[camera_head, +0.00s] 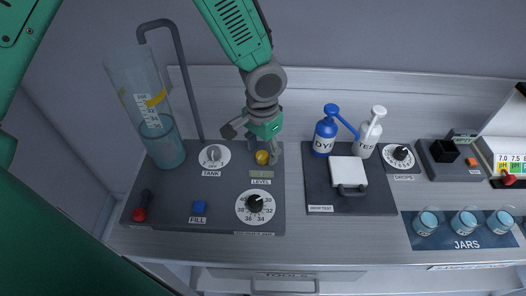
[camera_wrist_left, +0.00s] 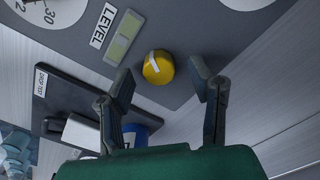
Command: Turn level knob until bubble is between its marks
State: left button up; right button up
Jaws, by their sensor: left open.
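The level knob (camera_wrist_left: 158,67) is a yellow round knob with a white line on top; in the head view the yellow knob (camera_head: 262,157) sits above the LEVEL label. The level vial (camera_wrist_left: 123,38) is a pale greenish strip beside it, and shows in the head view too (camera_head: 261,174); its bubble and marks are too small to tell clearly. My left gripper (camera_wrist_left: 160,85) is open, its fingers on either side of the knob with gaps, apart from it. In the head view my left gripper (camera_head: 250,146) hangs over the knob. My right gripper is not in view.
The dark panel (camera_head: 170,208) also carries a TANK dial (camera_head: 214,155), a numbered dial (camera_head: 255,208), a blue FILL button (camera_head: 199,207) and a red knob (camera_head: 139,214). A clear cylinder (camera_head: 165,150) stands at the left. Blue (camera_head: 325,137) and white (camera_head: 367,139) pump bottles stand to the right.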

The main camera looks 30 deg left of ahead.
pick_arm(q)
jog(key=shift+f, duration=0.6)
grip_shut()
jog(key=shift+n+p, duration=0.7)
jog(key=shift+n, duration=1.2)
grip_release()
jog(key=shift+r, duration=0.1)
